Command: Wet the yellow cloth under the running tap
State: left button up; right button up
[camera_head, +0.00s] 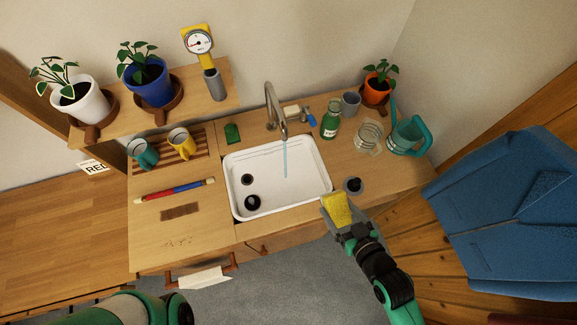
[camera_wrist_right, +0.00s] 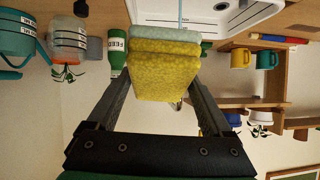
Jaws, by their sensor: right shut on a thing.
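My right gripper (camera_head: 338,212) is shut on the yellow cloth (camera_head: 337,208) near the front right corner of the white sink (camera_head: 236,190). In the right wrist view the cloth (camera_wrist_right: 165,75) sits between the two dark fingers, with a pale green band at its far edge. The tap (camera_head: 272,105) stands behind the sink. A thin stream of water (camera_head: 285,162) falls from it into the basin, to the left of the cloth and apart from it. My left arm shows at the bottom left; its gripper is out of view.
A green bottle (camera_head: 330,122), a glass jar (camera_head: 368,136) and a teal watering can (camera_head: 405,136) stand right of the tap. A dark round thing (camera_head: 353,185) is on the counter beside the cloth. Two mugs (camera_head: 180,141) stand on a rack at left. The basin is mostly clear.

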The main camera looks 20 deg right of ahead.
aim_at(339, 207)
jog(key=p+v, duration=0.3)
jog(key=r+p+v, duration=0.1)
jog(key=v, duration=0.1)
jog(key=shift+w+d+r, duration=0.1)
jog(key=shift+w+r, duration=0.05)
pick_arm(q)
jog(key=shift+r+p, duration=0.35)
jog(key=shift+r, duration=2)
pick_arm(e)
jog(key=shift+s+r, duration=0.2)
jog(key=shift+s, duration=0.2)
pick_arm(q)
jog(key=shift+c, duration=0.2)
